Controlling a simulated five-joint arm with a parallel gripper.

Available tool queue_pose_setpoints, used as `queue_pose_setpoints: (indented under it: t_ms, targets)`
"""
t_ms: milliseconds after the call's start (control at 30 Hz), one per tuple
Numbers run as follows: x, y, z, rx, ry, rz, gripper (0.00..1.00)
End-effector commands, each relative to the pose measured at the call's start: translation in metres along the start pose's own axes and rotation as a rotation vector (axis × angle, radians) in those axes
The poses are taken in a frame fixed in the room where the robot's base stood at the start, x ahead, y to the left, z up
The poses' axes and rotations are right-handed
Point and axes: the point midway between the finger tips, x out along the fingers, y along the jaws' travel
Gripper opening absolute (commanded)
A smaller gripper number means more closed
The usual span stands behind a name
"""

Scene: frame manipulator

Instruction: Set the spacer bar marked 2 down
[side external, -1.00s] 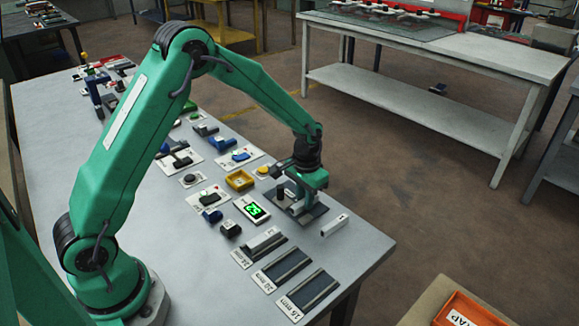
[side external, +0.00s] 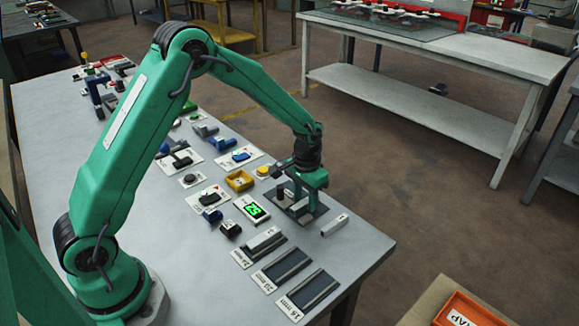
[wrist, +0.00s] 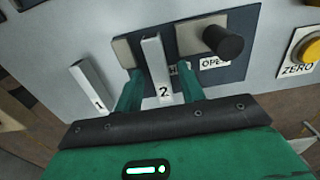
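The spacer bar marked 2 (wrist: 156,65) is a pale bar between my gripper's green fingers in the wrist view. It lies over the dark plate of a small fixture, beside a light grey block (wrist: 124,52). My gripper (wrist: 160,76) is down around the bar, its fingers apart, with a narrow gap showing on the right side of the bar. In the side view my gripper (side external: 307,190) is low over the dark plate (side external: 314,217) and mostly hides the bar.
A bar marked 1 (wrist: 91,86) lies to the left; it also shows in the side view (side external: 335,224). A black knob (wrist: 222,40) stands close on the right of my fingers, and a yellow ZERO button (wrist: 308,50) is farther right. Labelled slots (side external: 282,268) lie in front.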

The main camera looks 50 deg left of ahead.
Motion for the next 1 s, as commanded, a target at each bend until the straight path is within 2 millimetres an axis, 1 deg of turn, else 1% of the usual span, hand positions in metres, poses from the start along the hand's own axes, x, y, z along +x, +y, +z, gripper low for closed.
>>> queue_pose_setpoints:
  t_ms: [167, 267, 600, 700, 900, 1000]
  targets:
    - [-0.016, 0.0, -0.001, 0.0, 0.003, 0.0, 0.39]
    - [-0.029, 0.0, -0.001, 0.0, 0.004, 0.0, 0.39]
    - [-0.084, 0.0, -0.001, 0.0, 0.004, 0.0, 0.39]
    - [-0.098, 0.0, -0.001, 0.0, 0.003, 0.0, 0.39]
    - [-0.115, 0.0, 0.0, 0.0, 0.001, 0.0, 0.39]
    - [-0.118, 0.0, 0.0, 0.0, 0.001, 0.0, 0.39]
